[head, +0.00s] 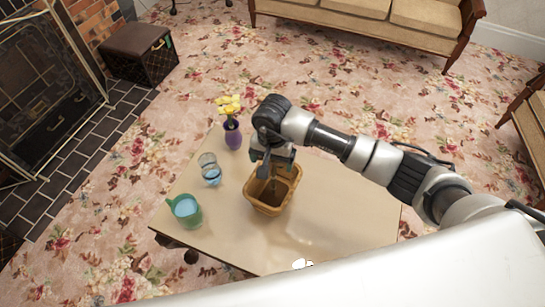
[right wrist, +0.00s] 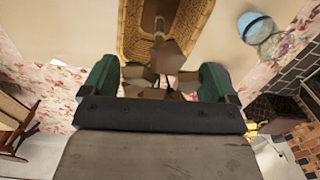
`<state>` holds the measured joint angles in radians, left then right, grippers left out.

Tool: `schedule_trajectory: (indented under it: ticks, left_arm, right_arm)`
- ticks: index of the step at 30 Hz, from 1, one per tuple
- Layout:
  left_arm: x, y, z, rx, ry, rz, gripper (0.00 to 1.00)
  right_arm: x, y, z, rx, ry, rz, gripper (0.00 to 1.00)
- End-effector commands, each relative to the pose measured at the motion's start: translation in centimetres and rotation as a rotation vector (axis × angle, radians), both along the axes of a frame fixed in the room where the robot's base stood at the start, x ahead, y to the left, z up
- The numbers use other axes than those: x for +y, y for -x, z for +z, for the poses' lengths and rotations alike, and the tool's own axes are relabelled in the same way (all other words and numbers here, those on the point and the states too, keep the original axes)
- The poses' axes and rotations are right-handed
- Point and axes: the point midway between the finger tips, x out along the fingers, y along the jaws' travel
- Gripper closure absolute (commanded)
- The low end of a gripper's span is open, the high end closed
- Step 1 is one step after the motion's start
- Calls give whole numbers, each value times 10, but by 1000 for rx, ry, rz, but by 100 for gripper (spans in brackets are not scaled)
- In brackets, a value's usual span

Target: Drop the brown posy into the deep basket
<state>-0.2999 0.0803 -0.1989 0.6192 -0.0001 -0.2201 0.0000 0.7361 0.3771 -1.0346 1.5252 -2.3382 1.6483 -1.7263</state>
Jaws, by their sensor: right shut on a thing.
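The deep basket (head: 264,207) is a tan woven, open-topped basket standing on the table. My right gripper (head: 274,166) is above the basket, near its far side, pointing down. In the right wrist view its two dark green fingers (right wrist: 158,78) are closed on the brown posy (right wrist: 166,58), a grey-brown bunch with a stem. The posy is over the open mouth of the basket (right wrist: 196,22), whose woven walls show on both sides of it. In the head view the gripper mostly hides the posy. My left gripper is not in view.
The beige table (head: 345,215) also bears a purple vase (head: 233,136) with yellow flowers, a glass with blue contents (head: 211,174) and a teal mug (head: 186,211), all left of the basket. The tabletop right of the basket is clear.

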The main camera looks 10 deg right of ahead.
Motion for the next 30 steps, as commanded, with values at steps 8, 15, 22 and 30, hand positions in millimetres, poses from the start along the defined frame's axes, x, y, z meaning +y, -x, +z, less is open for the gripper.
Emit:
schedule_trajectory:
  ticks: [8, 15, 22, 30]
  left_arm:
    - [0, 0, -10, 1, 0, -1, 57]
    - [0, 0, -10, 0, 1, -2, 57]
    - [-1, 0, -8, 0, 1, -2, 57]
    - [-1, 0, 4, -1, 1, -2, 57]
  right_arm:
    - [0, 0, -9, -2, 1, 1, 35]
    - [0, 0, -8, -1, 0, 0, 0]
    - [0, 0, -6, 0, 0, 0, 0]
    - [0, -2, 26, -7, -1, 2, 0]
